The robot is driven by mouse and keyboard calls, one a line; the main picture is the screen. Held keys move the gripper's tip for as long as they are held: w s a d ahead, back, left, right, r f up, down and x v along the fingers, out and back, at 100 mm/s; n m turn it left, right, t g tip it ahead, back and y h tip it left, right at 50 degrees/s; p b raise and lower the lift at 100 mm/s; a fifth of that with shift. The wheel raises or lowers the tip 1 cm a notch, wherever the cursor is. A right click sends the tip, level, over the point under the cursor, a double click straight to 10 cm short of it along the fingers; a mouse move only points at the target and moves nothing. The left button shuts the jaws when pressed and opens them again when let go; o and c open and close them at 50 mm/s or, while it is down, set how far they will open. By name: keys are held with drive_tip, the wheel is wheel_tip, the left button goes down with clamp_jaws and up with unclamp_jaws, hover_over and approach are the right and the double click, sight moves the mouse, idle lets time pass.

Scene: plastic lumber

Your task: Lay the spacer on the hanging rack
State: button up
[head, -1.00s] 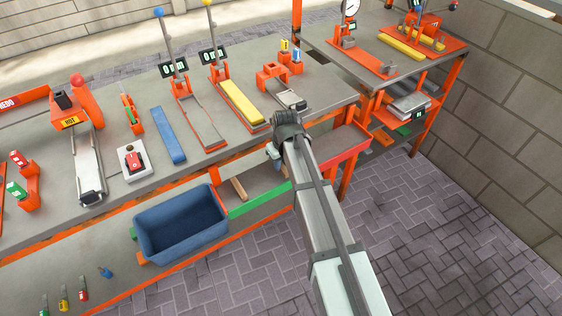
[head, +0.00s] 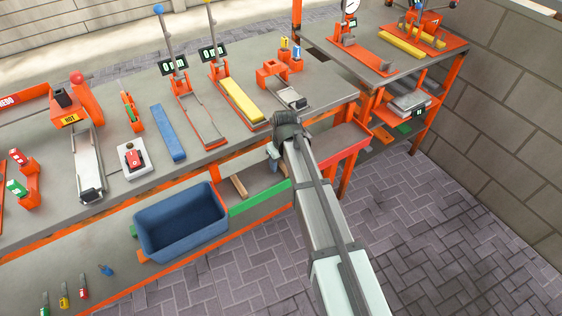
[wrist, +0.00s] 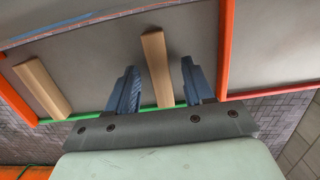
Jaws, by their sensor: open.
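Two pale wooden strips lie on a grey shelf under the bench; I take them for spacers but cannot tell which one the task means. One strip (wrist: 157,65) lies between the fingertips of my gripper (wrist: 158,82) in the wrist view, with gaps on both sides. The other strip (wrist: 42,88) lies to the left and also shows in the head view (head: 239,186). My gripper is open, its blue fingers pointing at the shelf. In the head view my wrist (head: 287,128) hides most of that spot. I cannot identify the hanging rack with certainty.
The shelf has a green front lip (head: 260,199) and a red one (head: 343,153) to its right. A blue bin (head: 182,226) stands left of the strips. The bench top (head: 235,147) above holds a blue bar (head: 168,134), a yellow bar (head: 242,101) and several orange fixtures.

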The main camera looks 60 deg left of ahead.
wheel_tip(320, 180, up, 14)
drive_tip(key=d, duration=0.1)
drive_tip(key=shift+d, duration=0.3)
idle(0.4)
drive_tip(key=shift+f, duration=0.15)
idle(0.4)
